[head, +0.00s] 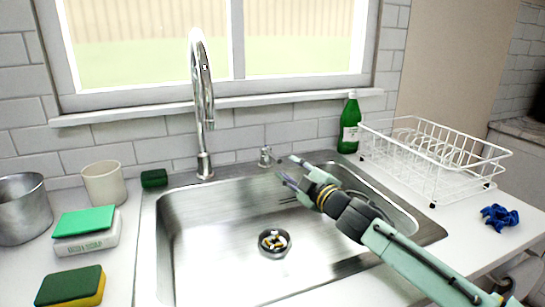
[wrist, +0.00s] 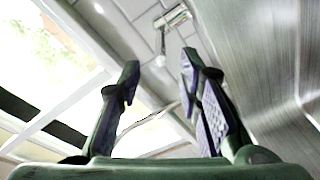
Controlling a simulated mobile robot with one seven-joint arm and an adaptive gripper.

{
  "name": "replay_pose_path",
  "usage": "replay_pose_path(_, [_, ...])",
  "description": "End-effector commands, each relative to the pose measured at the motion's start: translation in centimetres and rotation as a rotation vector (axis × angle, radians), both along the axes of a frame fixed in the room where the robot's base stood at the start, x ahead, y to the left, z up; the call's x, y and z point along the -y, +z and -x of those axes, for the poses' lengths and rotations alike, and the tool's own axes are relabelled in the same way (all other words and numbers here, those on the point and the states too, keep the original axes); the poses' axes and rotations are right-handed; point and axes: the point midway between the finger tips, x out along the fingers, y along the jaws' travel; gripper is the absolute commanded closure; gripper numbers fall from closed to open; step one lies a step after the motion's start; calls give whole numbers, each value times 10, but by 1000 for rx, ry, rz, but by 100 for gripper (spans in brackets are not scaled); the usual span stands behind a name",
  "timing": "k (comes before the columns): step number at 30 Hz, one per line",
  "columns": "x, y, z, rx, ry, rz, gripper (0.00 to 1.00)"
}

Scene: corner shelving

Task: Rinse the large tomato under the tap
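No tomato shows in either view. The chrome tap (head: 202,110) has a tall curved spout and stands at the back left of the sink (head: 225,245). No water shows coming from it. A small chrome lever (head: 265,157) stands on the sink's back rim, right of the tap. My gripper (head: 286,168) is over the back of the sink, just right of the lever, with its fingers pointing towards the back wall. In the wrist view my gripper (wrist: 158,70) has its fingers apart with nothing held, and a chrome piece (wrist: 173,17) shows beyond the tips.
A green bottle (head: 350,124) and a white dish rack (head: 430,157) stand right of the sink. A blue crumpled item (head: 499,218) lies on the right counter. A metal pot (head: 22,208), beige cup (head: 104,184), soap box (head: 88,240) and sponge (head: 70,287) are at left.

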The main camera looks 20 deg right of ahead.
Motion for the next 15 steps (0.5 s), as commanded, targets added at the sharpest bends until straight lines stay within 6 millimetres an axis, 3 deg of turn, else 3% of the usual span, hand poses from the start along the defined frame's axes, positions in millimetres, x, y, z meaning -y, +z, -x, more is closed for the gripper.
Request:
replay_pose_path(9, [-12, 2, -60, 0, 2, -3, 68])
replay_pose_path(15, [-15, 1, -79, 0, 1, -1, 68])
